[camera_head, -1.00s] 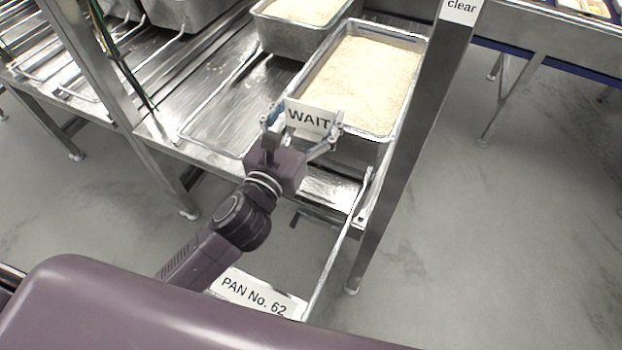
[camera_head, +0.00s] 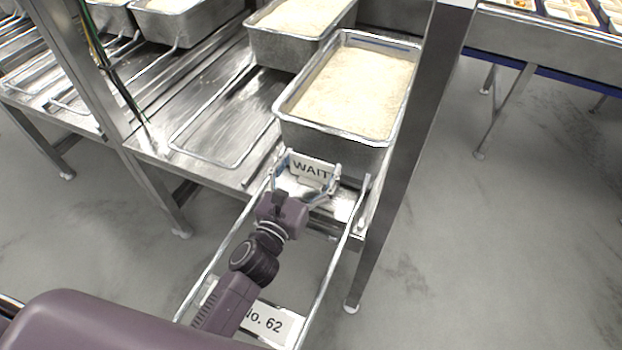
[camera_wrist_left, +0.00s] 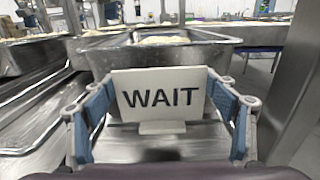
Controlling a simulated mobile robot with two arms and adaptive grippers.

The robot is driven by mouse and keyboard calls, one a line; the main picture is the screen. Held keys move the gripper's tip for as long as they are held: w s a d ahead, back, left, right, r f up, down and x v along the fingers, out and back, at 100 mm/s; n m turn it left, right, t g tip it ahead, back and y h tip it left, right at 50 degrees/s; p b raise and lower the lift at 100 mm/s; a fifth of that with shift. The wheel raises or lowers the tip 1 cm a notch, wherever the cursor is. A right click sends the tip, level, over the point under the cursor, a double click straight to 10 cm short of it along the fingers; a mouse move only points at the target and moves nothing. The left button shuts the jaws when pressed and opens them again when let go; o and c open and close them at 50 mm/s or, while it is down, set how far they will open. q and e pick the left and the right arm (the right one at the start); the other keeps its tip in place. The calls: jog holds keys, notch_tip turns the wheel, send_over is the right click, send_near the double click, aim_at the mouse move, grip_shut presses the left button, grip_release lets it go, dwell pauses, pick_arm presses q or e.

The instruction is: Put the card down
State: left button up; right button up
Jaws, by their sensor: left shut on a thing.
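A white card reading "WAIT" (camera_head: 312,171) is held upright in my left gripper (camera_head: 305,180), just in front of the near pan of rice (camera_head: 300,127). In the left wrist view the card (camera_wrist_left: 160,85) faces me, between the blue-padded fingers of the left gripper (camera_wrist_left: 160,118), with a small foot at its lower edge. The gripper is shut on the card. The metal shelf shows below and around the card; I cannot tell whether the foot touches it. My right gripper is not in view.
A second rice pan (camera_head: 256,42) stands behind the near one. An empty wire rail frame (camera_head: 205,158) lies left of it. A steel post (camera_head: 402,165) rises close on the right. A plate ending in "No. 62" (camera_head: 278,325) sits low on the front rails.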

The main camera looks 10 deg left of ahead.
aim_at(311, 176)
pick_arm(q)
notch_tip(311, 176, down, 4)
jog(key=shift+b, duration=0.55)
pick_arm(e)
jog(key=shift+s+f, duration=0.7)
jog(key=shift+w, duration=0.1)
pick_arm(q)
jog(key=shift+f, duration=0.25)
jog(key=o, duration=0.9)
jog(key=shift+r, duration=0.1)
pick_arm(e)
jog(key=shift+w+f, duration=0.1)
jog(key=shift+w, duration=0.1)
pick_arm(q)
jog(key=shift+r, duration=0.1)
